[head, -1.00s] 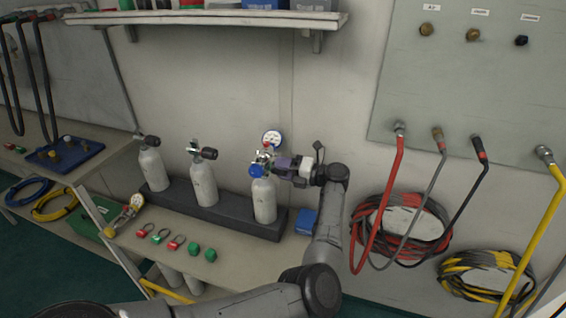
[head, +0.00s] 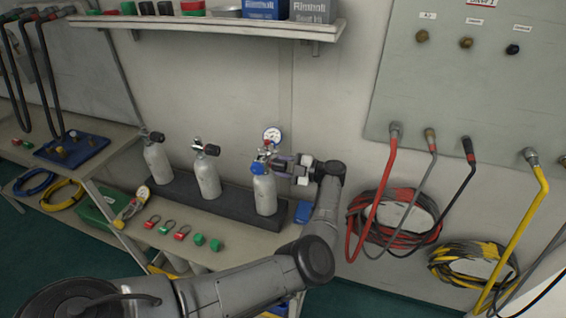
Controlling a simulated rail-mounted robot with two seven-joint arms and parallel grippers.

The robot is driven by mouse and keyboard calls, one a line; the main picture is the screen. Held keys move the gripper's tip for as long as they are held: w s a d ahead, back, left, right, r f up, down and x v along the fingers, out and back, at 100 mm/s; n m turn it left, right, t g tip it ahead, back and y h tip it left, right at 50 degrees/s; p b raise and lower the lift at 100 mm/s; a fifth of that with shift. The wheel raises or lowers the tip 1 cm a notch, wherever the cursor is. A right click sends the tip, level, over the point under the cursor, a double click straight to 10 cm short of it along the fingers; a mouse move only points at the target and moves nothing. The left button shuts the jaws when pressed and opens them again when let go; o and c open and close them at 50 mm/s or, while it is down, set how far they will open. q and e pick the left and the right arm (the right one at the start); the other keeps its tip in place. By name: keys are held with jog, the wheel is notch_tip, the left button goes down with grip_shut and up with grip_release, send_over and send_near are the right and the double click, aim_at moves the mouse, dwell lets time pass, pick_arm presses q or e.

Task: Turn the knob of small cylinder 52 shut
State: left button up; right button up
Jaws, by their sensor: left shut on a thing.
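Three small white cylinders stand in a dark rack (head: 233,208) on the bench. The left cylinder (head: 158,163) and middle cylinder (head: 207,178) have black valve knobs. The right cylinder (head: 265,193) has a blue part (head: 258,167) at its valve and a round gauge (head: 272,134) above it. No number is readable on any cylinder. My left gripper (head: 282,162) reaches in from the right side at the right cylinder's valve. It is shut on the valve knob there, which its fingers mostly hide. My right gripper is not in view.
Red and green fittings (head: 182,232) and a yellow gauge piece (head: 138,201) lie in front of the rack. A blue box (head: 304,211) sits right of it, near my arm. A shelf (head: 200,22) overhangs above. Coiled hoses (head: 395,222) hang on the right wall.

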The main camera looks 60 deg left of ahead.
pick_arm(q)
jog(key=shift+m+p, duration=0.35)
jog(key=shift+m, duration=0.45)
jog(key=o, duration=0.9)
jog(key=shift+o, duration=0.2)
